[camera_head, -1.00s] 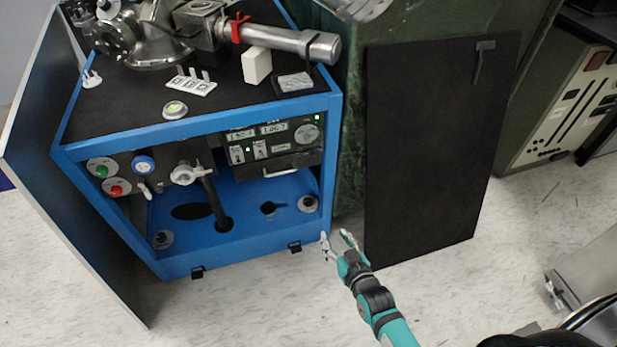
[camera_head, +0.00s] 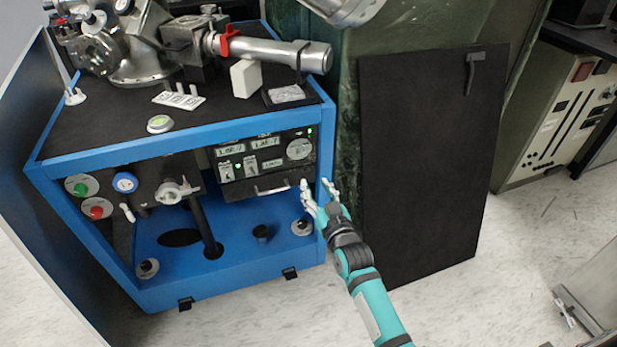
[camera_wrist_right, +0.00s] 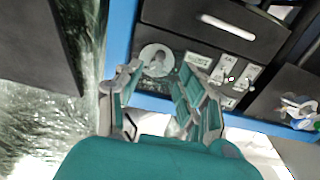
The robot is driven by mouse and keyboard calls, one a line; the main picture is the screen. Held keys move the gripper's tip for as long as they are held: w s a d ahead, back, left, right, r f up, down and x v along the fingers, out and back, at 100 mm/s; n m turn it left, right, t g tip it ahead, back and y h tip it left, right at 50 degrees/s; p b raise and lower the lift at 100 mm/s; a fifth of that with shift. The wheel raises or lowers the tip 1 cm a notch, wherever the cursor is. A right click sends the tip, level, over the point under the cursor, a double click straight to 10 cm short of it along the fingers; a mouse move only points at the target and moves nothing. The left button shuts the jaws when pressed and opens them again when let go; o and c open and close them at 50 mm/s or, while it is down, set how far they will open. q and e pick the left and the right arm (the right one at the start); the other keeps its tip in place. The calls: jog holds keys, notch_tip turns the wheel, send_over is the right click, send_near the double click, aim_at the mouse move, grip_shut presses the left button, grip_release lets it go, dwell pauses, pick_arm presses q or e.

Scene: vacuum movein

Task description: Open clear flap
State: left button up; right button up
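I cannot make out a clear flap for certain in either view. The blue cabinet (camera_head: 215,290) has a front opening showing a black control unit (camera_head: 232,193) with lit displays, a round dial and a pull handle. My right gripper (camera_head: 316,186) is open and empty in front of the cabinet's right front edge, just right of the control unit. In the right wrist view, the open fingers (camera_wrist_right: 165,85) have the dial (camera_wrist_right: 157,60) and displays (camera_wrist_right: 233,75) behind them. I see no contact with the cabinet. My left gripper is in neither view.
A black panel (camera_head: 425,170) with a handle leans upright right of the cabinet. Another panel (camera_head: 45,200) stands at the cabinet's left. Metal vacuum parts (camera_head: 265,52) sit on top. Two small black hinge-like pieces (camera_head: 290,272) show at the lower front edge. Floor in front is clear.

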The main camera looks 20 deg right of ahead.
aim_at(307, 170)
jog(key=w+b, duration=0.1)
jog(key=w, duration=0.5)
jog(key=shift+w+a, duration=0.1)
jog(key=shift+c, duration=0.3)
grip_shut()
